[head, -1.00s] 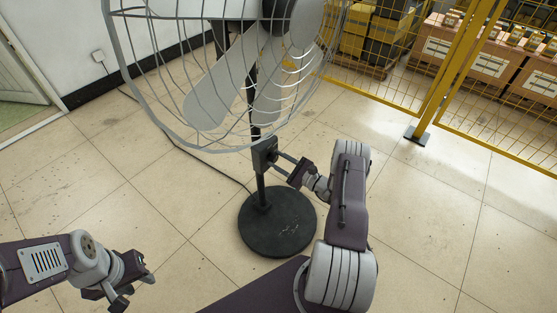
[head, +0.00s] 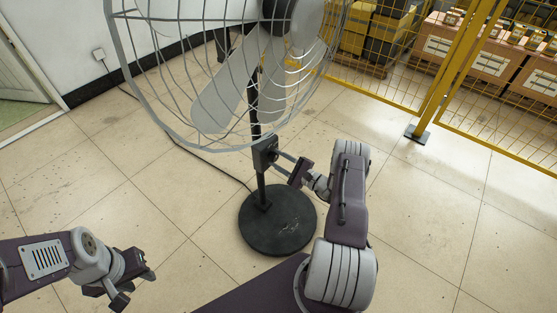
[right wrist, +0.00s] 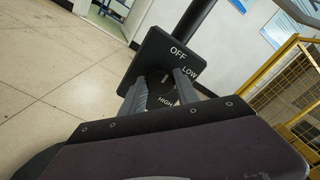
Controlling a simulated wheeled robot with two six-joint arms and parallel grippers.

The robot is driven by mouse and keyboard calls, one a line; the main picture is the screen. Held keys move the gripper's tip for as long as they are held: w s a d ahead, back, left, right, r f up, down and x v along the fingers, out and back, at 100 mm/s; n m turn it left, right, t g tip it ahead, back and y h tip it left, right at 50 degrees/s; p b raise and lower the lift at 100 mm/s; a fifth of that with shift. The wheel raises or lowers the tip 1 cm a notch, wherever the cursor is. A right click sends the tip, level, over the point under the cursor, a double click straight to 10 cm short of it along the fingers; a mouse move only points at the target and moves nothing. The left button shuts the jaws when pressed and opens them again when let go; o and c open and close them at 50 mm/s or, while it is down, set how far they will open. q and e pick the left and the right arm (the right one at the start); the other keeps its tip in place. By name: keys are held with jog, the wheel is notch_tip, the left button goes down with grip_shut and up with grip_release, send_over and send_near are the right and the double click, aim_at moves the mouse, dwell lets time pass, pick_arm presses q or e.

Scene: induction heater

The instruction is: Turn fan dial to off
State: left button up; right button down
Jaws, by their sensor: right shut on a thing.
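The fan (head: 215,95) stands on a round black base (head: 278,220), with a dark control box (head: 264,152) on its pole. In the right wrist view the box (right wrist: 152,52) shows the labels OFF, LOW and HIGH. My right gripper (head: 279,160) reaches the box's front from the right. Its two fingers (right wrist: 158,90) are on either side of the dial's place and shut on the dial, which is mostly hidden.
A black cable (head: 205,163) runs from the pole to a wall socket (head: 98,54). A yellow mesh fence (head: 380,85) with a post foot (head: 417,134) stands at the right, boxes behind it. The tiled floor around the fan base is clear.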

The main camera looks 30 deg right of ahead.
jog(key=c, duration=0.9)
grip_release()
jog(key=shift+s, duration=0.1)
jog(key=p+v, duration=0.2)
jog(key=v, duration=0.7)
